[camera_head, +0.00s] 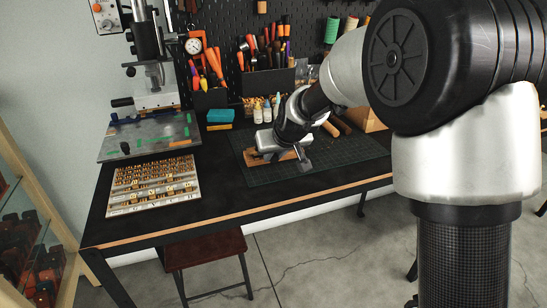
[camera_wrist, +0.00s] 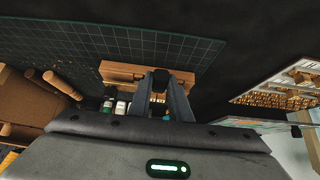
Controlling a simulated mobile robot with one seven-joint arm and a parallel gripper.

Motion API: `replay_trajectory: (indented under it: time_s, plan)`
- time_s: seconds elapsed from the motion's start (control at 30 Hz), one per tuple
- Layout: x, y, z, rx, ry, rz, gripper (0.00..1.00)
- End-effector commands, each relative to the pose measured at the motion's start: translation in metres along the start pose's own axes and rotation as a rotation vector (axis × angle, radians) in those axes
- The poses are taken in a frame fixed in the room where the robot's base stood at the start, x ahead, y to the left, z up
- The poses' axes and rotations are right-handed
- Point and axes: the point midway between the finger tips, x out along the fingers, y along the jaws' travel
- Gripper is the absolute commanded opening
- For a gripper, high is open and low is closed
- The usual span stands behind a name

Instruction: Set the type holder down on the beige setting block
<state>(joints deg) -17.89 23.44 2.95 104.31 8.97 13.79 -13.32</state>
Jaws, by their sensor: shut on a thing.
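The beige setting block (camera_wrist: 122,70) lies at the edge of the green cutting mat in the wrist view. In the head view the block (camera_head: 256,160) shows as a low wooden piece, partly covered by my gripper (camera_head: 300,163). In the wrist view my gripper (camera_wrist: 161,85) is shut on a small dark thing, taken to be the type holder (camera_wrist: 159,79). The holder is in front of the block in that view; I cannot tell whether it touches it. The head view does not show the holder clearly.
A tray of type letters (camera_head: 153,186) sits on the left of the black table. The stamping press (camera_head: 152,85) stands behind it on a grey plate. Small bottles (camera_head: 266,112) and tool racks stand behind the green cutting mat (camera_head: 335,162). The mat's right part is largely clear.

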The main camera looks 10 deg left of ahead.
Motion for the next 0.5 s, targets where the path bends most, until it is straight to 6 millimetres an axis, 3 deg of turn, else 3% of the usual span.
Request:
replay_trajectory:
  time_s: [0.33, 0.37, 0.5]
  plan:
    - [0.006, 0.0001, 0.0036, 0.0, 0.004, 0.001, 0.0]
    - [0.006, 0.0001, 0.0036, 0.0, 0.004, 0.0, 0.21]
    - [0.0063, 0.0001, 0.0042, 0.0, 0.003, 0.0, 0.4]
